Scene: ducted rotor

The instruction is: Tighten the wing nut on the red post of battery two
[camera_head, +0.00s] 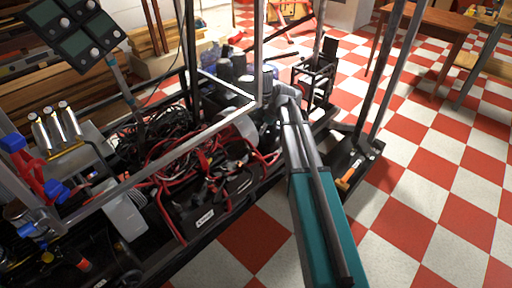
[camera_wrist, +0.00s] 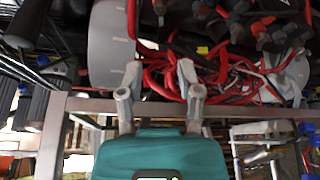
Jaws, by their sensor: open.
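Black batteries (camera_head: 210,212) with pale labels sit low in the metal frame in the head view, with red and black cables (camera_head: 188,150) over them. I cannot tell which is battery two, and its red post and wing nut cannot be made out. In the wrist view my gripper (camera_wrist: 158,78) is open, its two grey fingers apart and nothing held between them. Bunched red cables (camera_wrist: 165,80) show beyond and between the fingertips. In the head view my arm reaches to the frame's right side, and the fingers cannot be made out there.
A pale metal frame bar (camera_head: 150,172) crosses above the batteries; a bar (camera_wrist: 85,104) also runs close by the fingers in the wrist view. A grey curved part (camera_wrist: 108,45) stands left of the cables. The checkered floor (camera_head: 440,180) at right is mostly open.

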